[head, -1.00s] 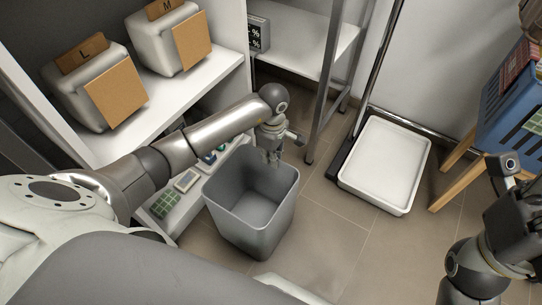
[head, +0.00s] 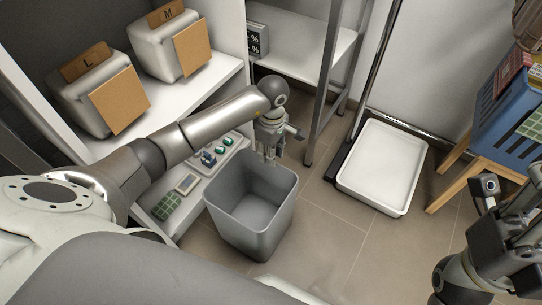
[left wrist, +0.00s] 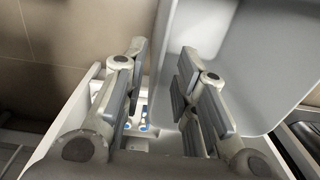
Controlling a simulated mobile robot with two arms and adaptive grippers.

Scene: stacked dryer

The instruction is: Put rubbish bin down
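The grey rubbish bin (head: 262,232) is upright and empty, and appears to stand on the tiled floor beside the white shelf unit. My left gripper (head: 270,158) is at the bin's far rim, pointing down. In the left wrist view its two fingers (left wrist: 160,82) are spread apart, with the bin's wall (left wrist: 255,65) behind and to the right of them. I cannot tell whether a finger touches the rim. My right gripper (head: 508,215) is at the right edge, away from the bin and partly cut off; its fingers are unclear.
The shelf unit (head: 215,85) holds two white bins labelled L and M, with small items on its low shelf. A white tray (head: 382,165) lies on the floor to the right. A blue crate (head: 508,120) sits on a wooden stand. Floor in front of the tray is clear.

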